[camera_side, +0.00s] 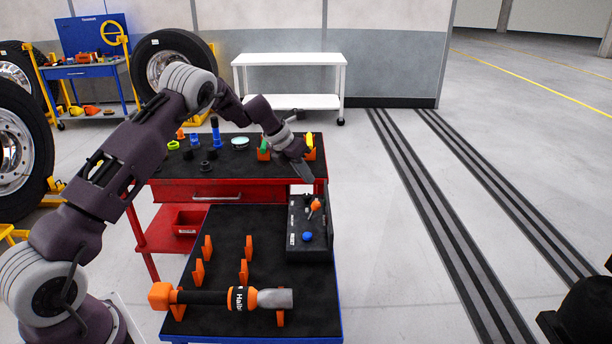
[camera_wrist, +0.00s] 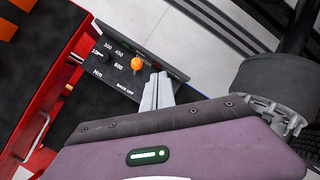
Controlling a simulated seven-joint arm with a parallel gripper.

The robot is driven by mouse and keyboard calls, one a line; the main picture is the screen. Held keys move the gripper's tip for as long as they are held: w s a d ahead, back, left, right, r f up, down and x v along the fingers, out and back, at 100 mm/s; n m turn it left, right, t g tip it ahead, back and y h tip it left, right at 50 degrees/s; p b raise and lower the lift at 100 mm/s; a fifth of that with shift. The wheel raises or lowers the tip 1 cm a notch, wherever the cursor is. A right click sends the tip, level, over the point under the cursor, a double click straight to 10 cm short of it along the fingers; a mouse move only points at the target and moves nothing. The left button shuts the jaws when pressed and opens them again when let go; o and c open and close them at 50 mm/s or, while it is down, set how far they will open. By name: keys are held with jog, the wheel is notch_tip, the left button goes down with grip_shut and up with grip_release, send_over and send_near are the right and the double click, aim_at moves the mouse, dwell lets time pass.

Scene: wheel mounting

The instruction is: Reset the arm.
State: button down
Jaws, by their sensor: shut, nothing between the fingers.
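My gripper (camera_side: 304,172) is at the end of my arm, above the gap between the red cart and the black control box. In the wrist view my gripper (camera_wrist: 158,86) has its fingers together with nothing between them. The black control box (camera_side: 294,228) stands at the right of the near blue-edged cart. It carries an orange knob (camera_side: 316,205) and a blue knob (camera_side: 307,236). In the wrist view the box (camera_wrist: 122,84) shows printed numbers and the orange knob (camera_wrist: 137,63), close beside my fingertips.
An orange and black power tool (camera_side: 210,297) lies across orange holders on the near cart (camera_side: 222,232). The red cart (camera_side: 180,190) behind holds several small parts and sockets. A white table (camera_side: 290,60) stands at the back.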

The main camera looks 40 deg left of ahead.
jog(key=s+d+r+m, duration=0.6)
jog(key=s+r+m, duration=0.2)
jog(key=r, duration=0.2)
jog(key=s+d+r+m, duration=0.7)
jog(key=r, duration=0.3)
jog(key=s+d+r+m+y, duration=0.1)
jog(key=s+d+m, duration=0.2)
jog(key=s+m, duration=0.6)
jog(key=s+d+r+m, duration=0.25)
jog(key=s+m, duration=0.25)
jog(key=s, duration=0.8)
jog(key=s+a+f+m+y, duration=0.1)
jog(key=s+f+m, duration=0.3)
jog(key=s+m, duration=0.3)
jog(key=shift+s+f+y, duration=0.25)
jog(key=shift+s+y, duration=0.05)
jog(key=shift+s, duration=0.4)
